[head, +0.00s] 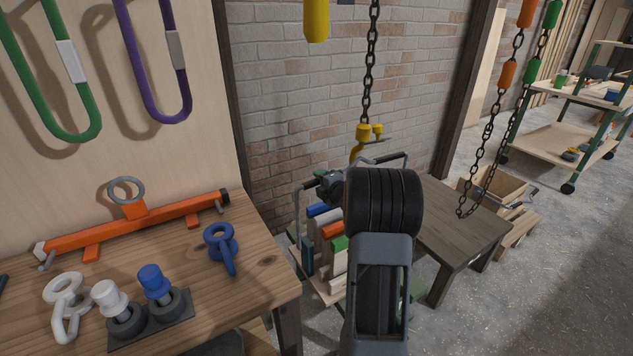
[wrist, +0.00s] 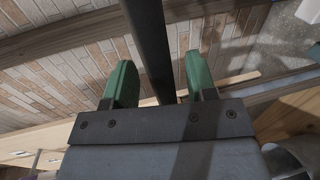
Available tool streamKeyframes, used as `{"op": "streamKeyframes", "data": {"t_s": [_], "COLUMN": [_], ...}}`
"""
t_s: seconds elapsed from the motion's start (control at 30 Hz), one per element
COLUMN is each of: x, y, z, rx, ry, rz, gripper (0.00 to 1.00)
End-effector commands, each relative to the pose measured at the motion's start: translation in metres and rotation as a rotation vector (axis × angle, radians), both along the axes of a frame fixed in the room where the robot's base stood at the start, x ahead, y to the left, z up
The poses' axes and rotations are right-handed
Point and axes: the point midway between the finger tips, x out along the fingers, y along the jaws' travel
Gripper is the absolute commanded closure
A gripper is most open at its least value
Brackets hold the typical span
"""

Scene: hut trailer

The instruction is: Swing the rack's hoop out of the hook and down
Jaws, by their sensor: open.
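The rack (head: 325,240) stands beyond the workbench in the head view, holding several coloured slabs upright. Its thin grey hoop (head: 299,215) rises above the slabs, with its top bar near the yellow hook (head: 357,150) on a hanging chain. Whether the bar rests in the hook is hard to tell. In the wrist view my gripper (wrist: 156,75) is open, with green fingers. A dark bar (wrist: 148,35), apparently the hoop, runs between the fingers with a gap on each side.
A brick wall (head: 290,90) is behind.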

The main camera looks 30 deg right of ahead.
Motion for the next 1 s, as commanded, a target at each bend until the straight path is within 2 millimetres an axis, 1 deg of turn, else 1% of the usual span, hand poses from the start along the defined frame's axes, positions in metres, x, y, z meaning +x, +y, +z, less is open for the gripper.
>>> {"op": "streamKeyframes", "data": {"t_s": [0.03,0.1,0.3,0.67,1.0], "x": [0.007,0.014,0.026,0.028,0.028], "y": [0.001,0.000,-0.001,-0.001,-0.002], "z": [-0.002,-0.003,-0.005,-0.006,-0.006], "rx": [0.001,-0.001,-0.001,0.000,0.000], "ry": [0.000,0.000,-0.001,0.000,0.000], "rz": [0.003,0.002,0.001,0.000,0.000], "gripper": [0.48,0.48,0.48,0.49,0.82]}}
